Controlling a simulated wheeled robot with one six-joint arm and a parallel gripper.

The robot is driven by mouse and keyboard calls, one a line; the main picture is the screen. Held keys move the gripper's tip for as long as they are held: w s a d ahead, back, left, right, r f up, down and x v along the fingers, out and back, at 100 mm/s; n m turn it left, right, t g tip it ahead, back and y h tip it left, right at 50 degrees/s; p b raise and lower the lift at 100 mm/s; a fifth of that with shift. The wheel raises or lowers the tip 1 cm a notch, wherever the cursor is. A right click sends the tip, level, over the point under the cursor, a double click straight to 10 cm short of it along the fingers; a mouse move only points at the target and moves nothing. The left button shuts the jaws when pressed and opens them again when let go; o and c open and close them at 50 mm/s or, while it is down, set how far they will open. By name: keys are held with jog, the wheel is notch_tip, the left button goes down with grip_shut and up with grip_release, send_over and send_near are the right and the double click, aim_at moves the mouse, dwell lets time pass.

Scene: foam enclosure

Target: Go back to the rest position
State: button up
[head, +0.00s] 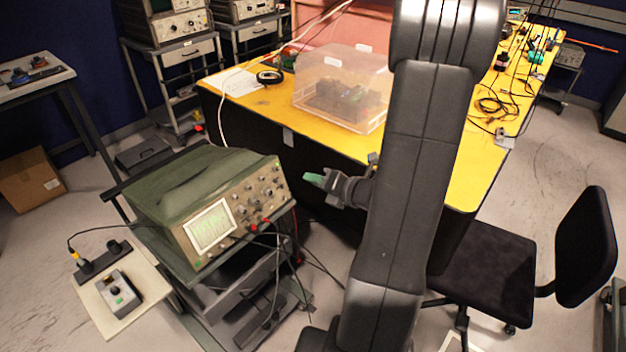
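My arm rises through the middle right of the head view and hides part of the yellow table. My gripper (318,181) points left, between the green oscilloscope (205,205) and the table's front edge. A small green piece shows at its tip. I cannot tell whether this is part of the fingers or something held, nor whether the fingers are open or shut.
The oscilloscope stands on a dark cart at the left, beside a small board with a control box (119,293). The yellow table (470,180) carries a clear plastic box (345,75) and cables. A black chair (585,245) stands at right. Grey floor shows at far left.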

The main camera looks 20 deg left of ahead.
aim_at(277, 170)
jog(key=shift+a, duration=0.1)
jog(key=p+x, duration=0.1)
jog(key=x, duration=1.2)
jog(key=shift+w+a+f, duration=0.1)
jog(key=shift+w+a, duration=0.05)
jog(key=shift+a, duration=0.15)
jog(key=shift+d, duration=0.15)
